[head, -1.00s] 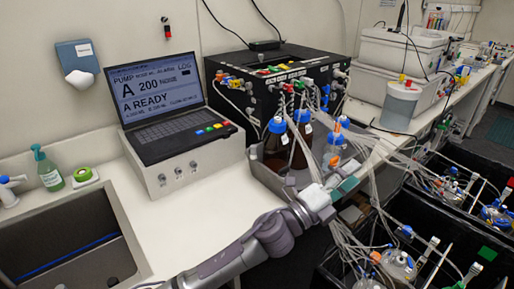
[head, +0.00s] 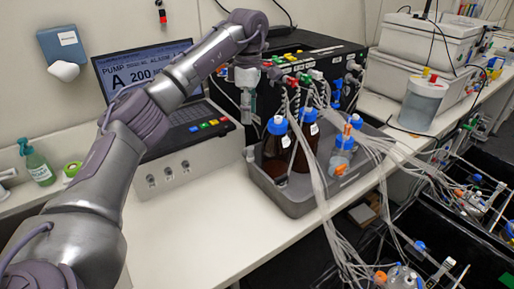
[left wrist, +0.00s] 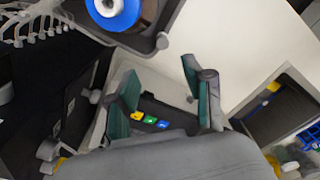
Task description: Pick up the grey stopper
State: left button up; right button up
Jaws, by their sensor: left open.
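A small light-grey piece that looks like the grey stopper (head: 250,154) is at the left corner of the grey bottle tray (head: 300,208); it is too small to be certain. A grey round piece (left wrist: 162,41) also shows at the tray corner in the left wrist view. My left gripper (head: 247,108) points down, above and behind that corner, near the pump box's right edge. In the left wrist view its green-padded fingers (left wrist: 163,100) are apart, with nothing held between them. My right gripper is not in view.
Brown bottles with blue caps (head: 277,150) stand in the tray, with tubing (head: 318,150) running over its right side. The pump box with screen (head: 190,160) is left of the tray. A black box with coloured connectors (head: 320,62) stands behind. The bench front is clear.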

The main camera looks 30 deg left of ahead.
aim_at(250, 148)
pick_arm(q)
jog(key=f, duration=0.3)
jog(key=shift+s+f, duration=0.15)
jog(key=shift+s, duration=0.2)
jog(key=f, duration=0.2)
jog(key=f+p, duration=0.1)
jog(key=shift+s+f, duration=0.2)
jog(key=shift+f, duration=0.15)
jog(key=f, duration=0.1)
jog(key=f+p, duration=0.2)
jog(key=f, duration=0.1)
jog(key=shift+w+d, duration=0.2)
jog(key=shift+d, duration=0.1)
jog(key=shift+w+f, duration=0.1)
jog(key=shift+f, duration=0.5)
jog(key=c, duration=0.9)
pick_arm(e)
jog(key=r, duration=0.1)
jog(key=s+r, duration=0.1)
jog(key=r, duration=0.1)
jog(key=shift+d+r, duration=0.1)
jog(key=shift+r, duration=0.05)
